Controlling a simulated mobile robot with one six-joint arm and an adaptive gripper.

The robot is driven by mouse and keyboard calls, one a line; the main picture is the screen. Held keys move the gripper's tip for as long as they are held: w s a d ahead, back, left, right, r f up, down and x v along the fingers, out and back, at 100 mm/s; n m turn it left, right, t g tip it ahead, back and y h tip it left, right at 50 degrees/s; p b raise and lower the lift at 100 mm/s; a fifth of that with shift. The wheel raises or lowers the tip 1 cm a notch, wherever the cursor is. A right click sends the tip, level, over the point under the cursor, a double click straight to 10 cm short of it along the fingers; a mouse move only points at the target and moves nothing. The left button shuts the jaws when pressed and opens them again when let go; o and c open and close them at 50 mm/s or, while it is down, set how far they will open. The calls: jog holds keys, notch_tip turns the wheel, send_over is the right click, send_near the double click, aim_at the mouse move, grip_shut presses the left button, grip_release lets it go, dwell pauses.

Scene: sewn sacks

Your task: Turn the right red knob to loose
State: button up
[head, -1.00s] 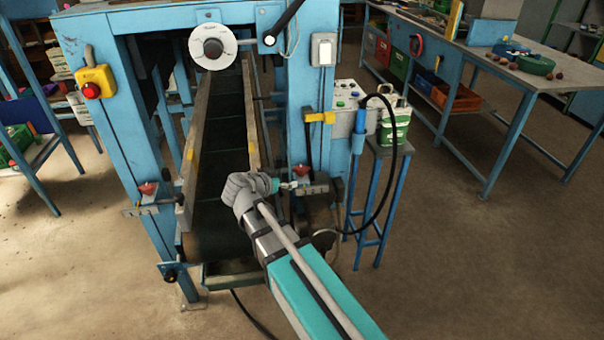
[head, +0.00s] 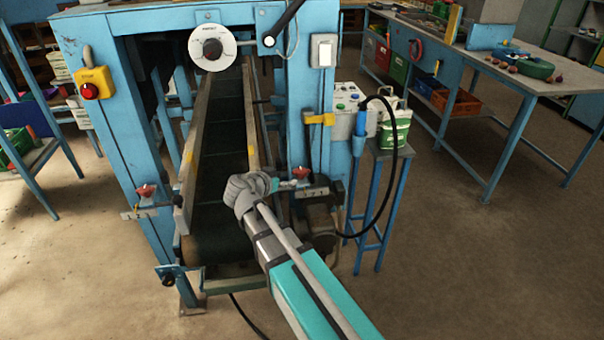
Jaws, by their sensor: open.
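The right red knob (head: 300,172) sits on a small bracket (head: 312,192) with a marked plate, on the right post of the blue machine. The left red knob (head: 146,190) sits on a matching bracket on the left post. My gripper (head: 275,185) reaches over the front of the belt, with its tip just left of the right red knob. The fingers are small and partly hidden by the wrist. A gap to the knob is hard to make out. The knob's setting is too small to read.
The conveyor belt (head: 216,165) runs back between two side rails. A yellow clamp (head: 319,119) is above the right knob. A green and white can (head: 394,125) and a black hose stand on a blue stand at right. Open floor lies to the right.

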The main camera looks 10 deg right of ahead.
aim_at(302, 172)
jog(key=b+x, duration=0.4)
jog(key=x, duration=0.7)
jog(key=shift+f, duration=0.1)
jog(key=shift+d, duration=0.1)
jog(key=c, duration=1.3)
